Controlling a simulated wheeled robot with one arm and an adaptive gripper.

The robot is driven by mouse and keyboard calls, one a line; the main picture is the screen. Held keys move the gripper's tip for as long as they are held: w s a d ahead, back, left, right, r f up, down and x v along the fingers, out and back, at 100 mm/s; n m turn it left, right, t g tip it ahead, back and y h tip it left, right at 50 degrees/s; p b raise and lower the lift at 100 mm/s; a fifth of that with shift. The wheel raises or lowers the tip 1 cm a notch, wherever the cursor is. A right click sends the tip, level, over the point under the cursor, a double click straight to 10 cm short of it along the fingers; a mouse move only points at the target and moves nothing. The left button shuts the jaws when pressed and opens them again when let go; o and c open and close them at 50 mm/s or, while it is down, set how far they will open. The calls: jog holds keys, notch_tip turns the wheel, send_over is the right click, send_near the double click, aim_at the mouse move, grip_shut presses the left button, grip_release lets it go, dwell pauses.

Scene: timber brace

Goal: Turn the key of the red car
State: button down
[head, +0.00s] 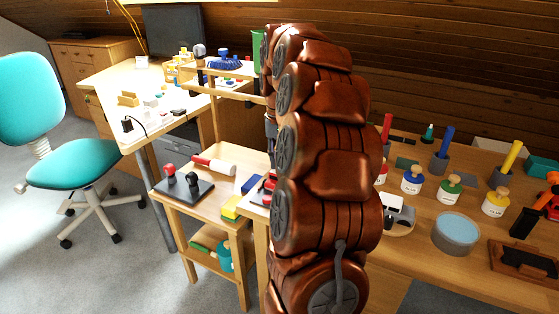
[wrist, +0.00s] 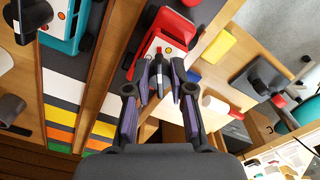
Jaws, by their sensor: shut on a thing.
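The red car (wrist: 162,30) is in the upper middle of the wrist view, with a white panel bearing a small orange dot facing my gripper. My gripper (wrist: 161,78) reaches this panel, its fingers shut on the dark key (wrist: 159,62) of the car. The fingers hide part of the key, and its angle is hard to read. In the head view only a small part of the red car (head: 268,190) shows beside my copper-coloured arm, which hides my gripper there.
A teal car (wrist: 60,42) lies left in the wrist view, beyond a wooden divider. Coloured stripes (wrist: 65,110) run below it. A yellow block (wrist: 219,45) is to the right.

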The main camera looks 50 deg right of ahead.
jog(key=m, duration=0.5)
jog(key=shift+m, duration=2.6)
jog(key=c, duration=1)
grip_release()
jog(key=shift+r, duration=0.1)
jog(key=shift+r, duration=3.65)
